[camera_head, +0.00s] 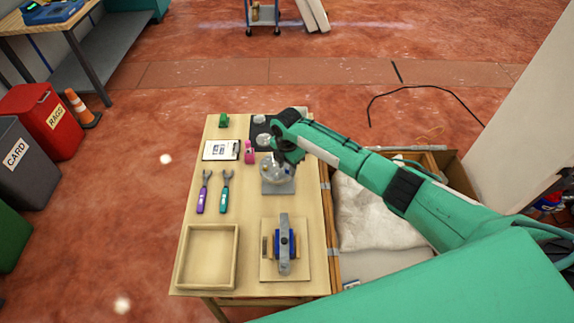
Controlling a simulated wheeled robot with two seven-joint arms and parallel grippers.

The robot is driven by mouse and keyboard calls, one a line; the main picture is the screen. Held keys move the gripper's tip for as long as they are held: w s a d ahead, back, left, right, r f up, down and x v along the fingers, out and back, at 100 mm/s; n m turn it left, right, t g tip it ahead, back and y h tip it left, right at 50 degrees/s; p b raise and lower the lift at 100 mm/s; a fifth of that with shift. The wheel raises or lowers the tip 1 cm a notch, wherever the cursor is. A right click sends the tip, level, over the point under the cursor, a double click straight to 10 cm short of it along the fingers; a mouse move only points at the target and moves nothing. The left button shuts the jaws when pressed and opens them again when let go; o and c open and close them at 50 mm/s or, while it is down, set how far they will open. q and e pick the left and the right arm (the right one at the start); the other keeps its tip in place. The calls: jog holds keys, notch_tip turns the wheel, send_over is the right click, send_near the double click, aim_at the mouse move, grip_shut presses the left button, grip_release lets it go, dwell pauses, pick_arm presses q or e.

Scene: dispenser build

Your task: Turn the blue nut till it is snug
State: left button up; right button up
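My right arm reaches in from the right, and its dark gripper (287,157) is over a clear round vessel (272,172) on a grey square base (278,187). The arm and gripper hide part of the vessel, and whether the fingers are open or shut is too small to tell. No blue nut can be made out clearly there. Blue parts (292,246) show beside an upright grey bar with a dark knob on a wooden board (302,272) nearer me; I cannot tell if one is the nut. My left gripper is not in view.
Purple (201,193) and teal (225,193) wrenches lie left of the vessel. An empty wooden tray (181,257) is at the table's near left. A clipboard (221,150), a pink item (249,152) and a dark mat (256,127) lie farther back. An open box (441,160) adjoins the right side.

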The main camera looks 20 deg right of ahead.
jog(key=shift+f, duration=0.55)
jog(key=shift+r, duration=0.1)
jog(key=shift+c, duration=0.3)
grip_shut()
